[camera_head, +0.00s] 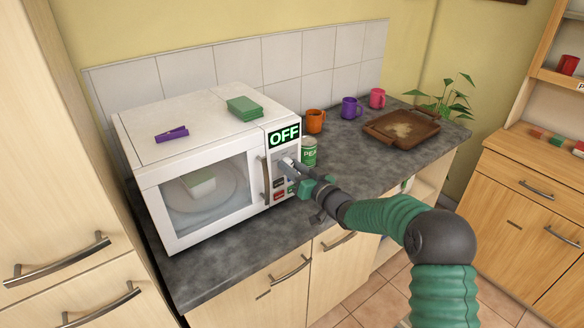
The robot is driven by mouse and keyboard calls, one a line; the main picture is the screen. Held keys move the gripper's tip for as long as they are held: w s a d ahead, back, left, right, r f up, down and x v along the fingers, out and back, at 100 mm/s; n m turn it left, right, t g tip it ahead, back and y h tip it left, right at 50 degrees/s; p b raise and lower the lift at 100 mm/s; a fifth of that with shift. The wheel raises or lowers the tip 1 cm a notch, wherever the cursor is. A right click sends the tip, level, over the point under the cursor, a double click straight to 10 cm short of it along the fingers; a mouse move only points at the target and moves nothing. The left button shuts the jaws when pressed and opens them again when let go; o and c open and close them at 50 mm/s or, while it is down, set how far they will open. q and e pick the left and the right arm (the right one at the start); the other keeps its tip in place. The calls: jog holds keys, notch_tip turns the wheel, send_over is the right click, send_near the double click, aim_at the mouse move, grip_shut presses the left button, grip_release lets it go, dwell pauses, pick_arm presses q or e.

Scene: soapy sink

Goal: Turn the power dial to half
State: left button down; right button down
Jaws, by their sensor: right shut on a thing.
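The white microwave (215,105) stands on the dark worktop with its door shut. Its display (284,136) reads OFF in green letters. A pale block-shaped item (200,186) shows through the door glass, on the turntable. My right gripper (287,164) is at the control panel, below the display, shut on the power dial (282,161). The gripper covers much of the dial, so its pointer position cannot be told. My left gripper is not in view.
A green tin (309,151) stands close beside the panel. Orange (315,121), purple (351,107) and pink (377,98) mugs stand along the wall. A brown tray (402,127) lies further right. A green sponge (244,106) and purple item (172,134) lie on the microwave.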

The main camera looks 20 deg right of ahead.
jog(key=shift+f, duration=0.1)
jog(key=shift+a+f+n+b, duration=0.1)
jog(key=shift+n+b, duration=4.85)
jog(key=shift+n, duration=0.95)
jog(key=c, duration=1)
grip_release()
